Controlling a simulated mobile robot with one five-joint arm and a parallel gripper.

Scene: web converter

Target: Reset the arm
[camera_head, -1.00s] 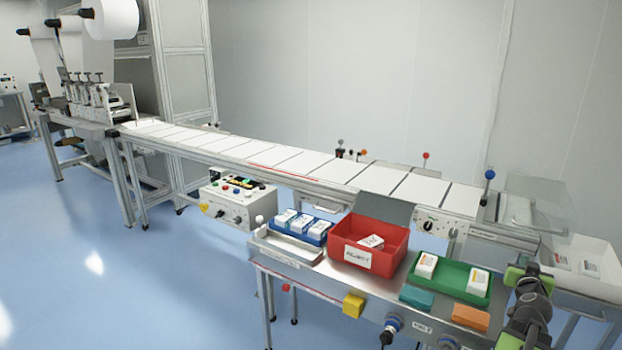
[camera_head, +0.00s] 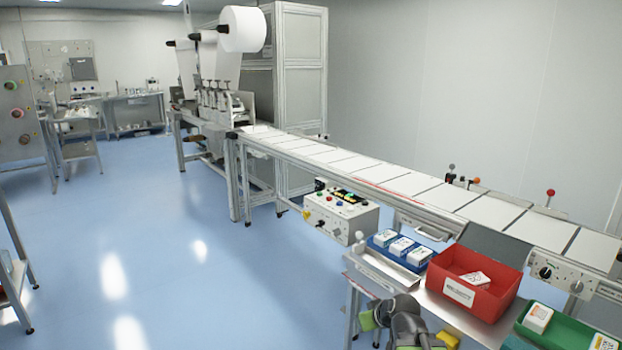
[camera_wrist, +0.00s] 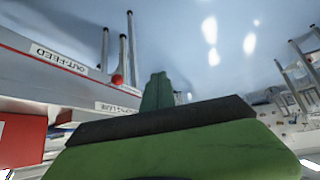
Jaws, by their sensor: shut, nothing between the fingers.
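My gripper (camera_wrist: 158,92) shows in the wrist view as a green finger shape rising behind a broad dark and green body. Its fingers are shut with nothing between them. In the head view, part of my arm (camera_head: 408,318), grey with green, is at the bottom edge, in front of the bench's left end. The fingertips cannot be made out there. In the wrist view the gripper is beside the bench edge, and its tip stands against the blue floor, apart from any object.
The bench carries a blue tray (camera_head: 378,245) of boxes, a red bin (camera_head: 505,297) with a white box inside, and a green tray (camera_head: 562,346). A conveyor (camera_head: 330,160) runs behind it. A red knob (camera_wrist: 117,80) is near my gripper. Blue floor (camera_head: 200,290) lies open at left.

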